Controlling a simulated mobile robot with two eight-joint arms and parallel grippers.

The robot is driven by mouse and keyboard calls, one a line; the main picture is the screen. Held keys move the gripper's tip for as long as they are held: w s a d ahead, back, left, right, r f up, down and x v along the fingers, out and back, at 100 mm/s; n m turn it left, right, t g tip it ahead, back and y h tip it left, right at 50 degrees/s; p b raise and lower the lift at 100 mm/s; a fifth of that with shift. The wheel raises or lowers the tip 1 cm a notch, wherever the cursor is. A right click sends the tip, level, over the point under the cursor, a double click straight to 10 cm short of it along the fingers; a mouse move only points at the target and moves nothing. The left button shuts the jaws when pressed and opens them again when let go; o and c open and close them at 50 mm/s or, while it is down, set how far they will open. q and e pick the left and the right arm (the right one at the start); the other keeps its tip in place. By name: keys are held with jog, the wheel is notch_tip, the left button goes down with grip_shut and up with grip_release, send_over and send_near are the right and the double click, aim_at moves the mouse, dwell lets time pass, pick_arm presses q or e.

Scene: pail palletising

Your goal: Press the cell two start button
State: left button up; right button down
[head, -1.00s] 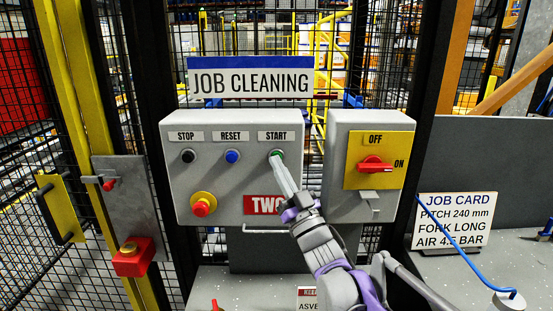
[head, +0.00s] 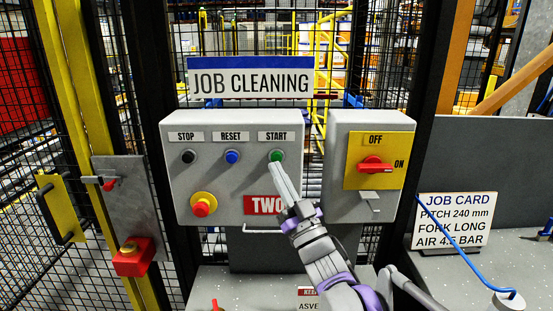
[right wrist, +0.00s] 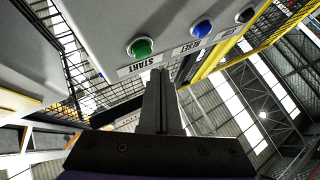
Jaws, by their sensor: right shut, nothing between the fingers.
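The green start button (head: 276,155) is at the upper right of the grey control box (head: 215,190) marked TWO, under a START label. It also shows in the right wrist view (right wrist: 141,47). My right gripper (head: 273,167) is shut and empty, with its tips just below the green button in the head view. In the wrist view the fingers (right wrist: 158,75) end short of the button, apart from it. My left gripper is not in view.
The same box has a black stop button (head: 187,156), a blue reset button (head: 232,156) and a red emergency knob (head: 202,206). A red switch (head: 375,164) on a yellow plate is to the right. Black mesh fence surrounds the box.

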jog(key=s, duration=0.3)
jog(key=shift+s, duration=0.4)
dwell(0.3)
jog(key=s+d+f+m+g+h+p, duration=0.35)
jog(key=d+f+m+g+h, duration=0.2)
jog(key=d+f+h, duration=0.75)
jog(key=s+d+f+g, duration=0.2)
jog(key=s+f+g, duration=0.3)
jog(key=s+f, duration=0.5)
jog(key=s+d+f+g+p, duration=0.1)
jog(key=s+f+g, duration=0.4)
jog(key=s+f, duration=0.5)
jog(key=s+d+m, duration=0.1)
jog(key=s, duration=0.2)
jog(key=shift+s+f+g, duration=0.2)
jog(key=shift+s+g, duration=0.05)
jog(key=shift+g, duration=0.1)
jog(key=shift+d, duration=0.1)
